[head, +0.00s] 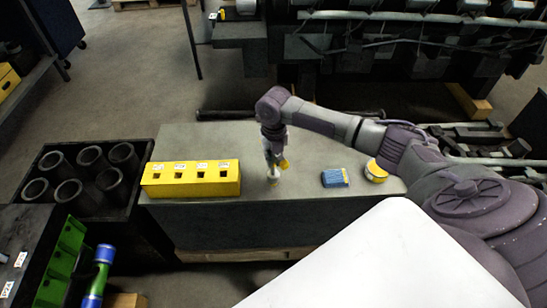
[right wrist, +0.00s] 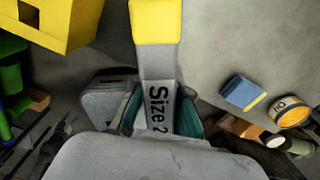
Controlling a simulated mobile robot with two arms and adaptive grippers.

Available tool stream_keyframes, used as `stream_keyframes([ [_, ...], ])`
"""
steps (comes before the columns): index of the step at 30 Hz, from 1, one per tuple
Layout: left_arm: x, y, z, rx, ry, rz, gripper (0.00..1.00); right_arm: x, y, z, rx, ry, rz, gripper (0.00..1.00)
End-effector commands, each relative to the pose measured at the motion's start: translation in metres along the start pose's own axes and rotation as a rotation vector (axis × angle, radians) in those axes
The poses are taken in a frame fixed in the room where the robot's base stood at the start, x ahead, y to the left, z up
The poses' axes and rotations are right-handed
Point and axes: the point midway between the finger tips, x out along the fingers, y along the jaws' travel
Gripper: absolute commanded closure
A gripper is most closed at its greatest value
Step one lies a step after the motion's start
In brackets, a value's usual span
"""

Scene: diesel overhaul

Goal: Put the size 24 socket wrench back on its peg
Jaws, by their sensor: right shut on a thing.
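My right gripper (head: 273,160) is over the grey bench, just right of the yellow block. It is shut on the socket wrench, whose small yellow part (head: 284,163) shows beside the fingers. In the right wrist view the wrench (right wrist: 158,75) lies between the dark green finger pads, with a grey shank and a yellow end. Its label reads "Size 2"; the rest is hidden by the gripper. The yellow block (head: 190,190) has a row of square holes with white labels too small to read; it also shows in the right wrist view (right wrist: 45,28). I cannot make out a peg. My left gripper is not in view.
A blue block (head: 335,178) and a round yellow tin (head: 376,171) stand on the grey bench (head: 225,140), right of the gripper. A black crate (head: 140,205) with several dark cylinders is at left. Engine parts fill the back. The bench behind the yellow block is clear.

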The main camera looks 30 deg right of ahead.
Motion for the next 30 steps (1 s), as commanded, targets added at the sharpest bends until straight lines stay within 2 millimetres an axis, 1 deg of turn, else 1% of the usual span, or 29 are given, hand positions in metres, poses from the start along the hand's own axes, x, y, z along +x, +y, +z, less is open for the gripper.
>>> stream_keyframes([
  [1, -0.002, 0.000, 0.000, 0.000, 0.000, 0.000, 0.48, -0.002, 0.000, 0.001, 0.000, 0.000, 0.000, 1.00],
  [14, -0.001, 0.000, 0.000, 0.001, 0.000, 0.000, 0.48, 0.000, 0.000, 0.001, 0.000, -0.001, 0.001, 1.00],
  [30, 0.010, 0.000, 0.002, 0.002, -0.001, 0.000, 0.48, 0.021, 0.000, 0.000, 0.000, -0.001, 0.001, 1.00],
])
